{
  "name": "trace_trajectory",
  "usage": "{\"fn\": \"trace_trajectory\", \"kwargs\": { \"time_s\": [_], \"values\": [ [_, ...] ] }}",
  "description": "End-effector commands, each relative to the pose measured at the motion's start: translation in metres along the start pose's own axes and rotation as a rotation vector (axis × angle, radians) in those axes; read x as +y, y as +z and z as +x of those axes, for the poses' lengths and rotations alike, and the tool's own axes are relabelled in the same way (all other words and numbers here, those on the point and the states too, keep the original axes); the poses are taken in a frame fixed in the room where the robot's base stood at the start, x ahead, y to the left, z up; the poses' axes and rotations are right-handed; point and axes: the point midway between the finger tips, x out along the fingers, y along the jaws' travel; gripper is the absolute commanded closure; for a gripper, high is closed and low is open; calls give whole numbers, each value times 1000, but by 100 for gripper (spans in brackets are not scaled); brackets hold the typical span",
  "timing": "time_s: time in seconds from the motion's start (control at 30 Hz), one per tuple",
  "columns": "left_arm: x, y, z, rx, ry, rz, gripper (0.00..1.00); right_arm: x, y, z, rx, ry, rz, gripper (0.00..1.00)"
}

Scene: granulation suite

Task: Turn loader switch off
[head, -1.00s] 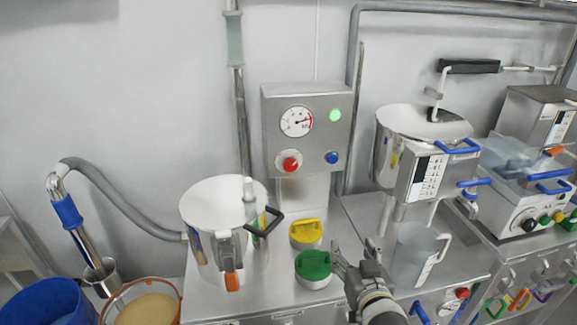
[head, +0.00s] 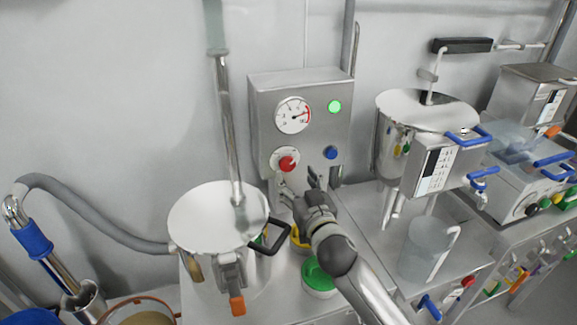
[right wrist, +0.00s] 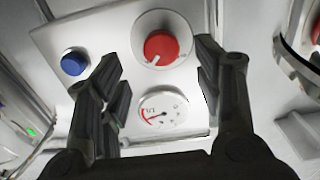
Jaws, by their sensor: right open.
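The grey control box (head: 262,120) at the back carries a red rotary knob (head: 287,163) on a pale round plate, likely the loader switch. A gauge (head: 293,115), a lit green lamp (head: 335,106) and a blue button (head: 330,153) share its face. My right gripper (head: 301,184) is open and empty, just below the knob in the head view. In the right wrist view the red knob (right wrist: 161,46) shows between the spread fingers, apart from them, with the blue button (right wrist: 75,62) to the left and the gauge (right wrist: 162,110) below. My left gripper is out of view.
A lidded steel vessel (head: 212,215) with a black handle stands left of my right arm. A green-lidded container (head: 318,277) and a yellow one (head: 299,238) sit by the arm. A clear jug (head: 425,250) and a steel hopper (head: 395,145) stand to the right.

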Motion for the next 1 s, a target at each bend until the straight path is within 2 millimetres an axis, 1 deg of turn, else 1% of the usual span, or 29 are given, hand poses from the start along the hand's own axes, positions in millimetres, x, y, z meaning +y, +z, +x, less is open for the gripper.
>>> {"fn": "trace_trajectory", "kwargs": {
  "time_s": [0.03, 0.2, 0.4, 0.53, 0.83, 0.87, 1.0],
  "values": [
    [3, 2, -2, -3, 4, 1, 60, -1, -2, 10, 0, 0, 0, 40],
    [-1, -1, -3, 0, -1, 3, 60, -1, -1, 34, -1, 0, 0, 40],
    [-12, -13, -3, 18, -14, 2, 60, -1, 0, 53, 0, 0, 1, 40],
    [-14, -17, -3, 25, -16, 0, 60, -1, 0, 58, 0, -1, 1, 40],
    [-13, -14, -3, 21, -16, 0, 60, -1, 0, 60, 0, -1, 1, 40],
    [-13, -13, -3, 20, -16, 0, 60, -1, 0, 60, -1, -1, 1, 42],
    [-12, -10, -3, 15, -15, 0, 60, -1, 0, 60, -1, -1, 1, 60]
  ]
}}
